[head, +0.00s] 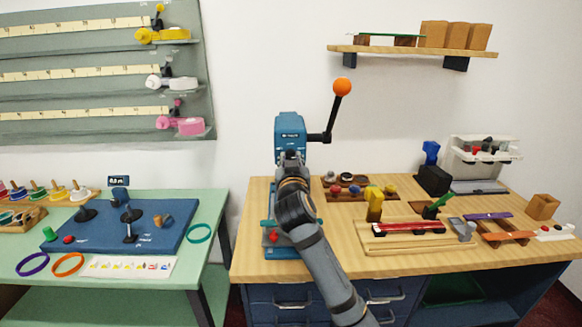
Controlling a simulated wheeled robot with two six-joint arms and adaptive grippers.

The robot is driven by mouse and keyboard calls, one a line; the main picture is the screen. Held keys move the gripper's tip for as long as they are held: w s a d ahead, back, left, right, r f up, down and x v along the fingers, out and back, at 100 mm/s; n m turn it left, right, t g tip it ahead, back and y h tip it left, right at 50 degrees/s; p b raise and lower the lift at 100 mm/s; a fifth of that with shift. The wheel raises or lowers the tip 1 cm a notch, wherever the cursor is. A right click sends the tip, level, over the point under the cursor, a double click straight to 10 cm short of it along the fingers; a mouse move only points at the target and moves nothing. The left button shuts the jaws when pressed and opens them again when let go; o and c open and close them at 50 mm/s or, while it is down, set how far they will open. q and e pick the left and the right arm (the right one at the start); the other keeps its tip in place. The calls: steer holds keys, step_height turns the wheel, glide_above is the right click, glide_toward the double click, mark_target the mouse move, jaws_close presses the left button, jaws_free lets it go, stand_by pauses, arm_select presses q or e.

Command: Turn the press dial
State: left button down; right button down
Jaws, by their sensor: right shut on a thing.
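The blue press (290,125) stands on the left part of the wooden counter (345,225). Its black lever with an orange ball (342,87) sticks up to the right. My right arm reaches up from the bottom of the head view. My right gripper (291,156) is at the lower front of the press head, shut on the press dial. The dial itself is hidden behind the gripper and wrist. My left gripper is not in view.
To the right on the counter are a wooden tray with knobs (335,197), a yellow piece (374,203) and a white bin (480,165). A green table with a blue board (88,240) stands at left. A shelf (411,50) hangs at upper right.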

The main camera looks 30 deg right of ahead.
steer(key=shift+f+m+b, duration=0.15)
steer(key=shift+m+b, duration=1.8)
steer(key=shift+m, duration=1.35)
steer(key=c, duration=1)
jaws_free()
steer(key=shift+c, duration=0.2)
steer(key=shift+a, duration=0.1)
steer(key=v, duration=0.7)
steer(key=shift+s, duration=0.2)
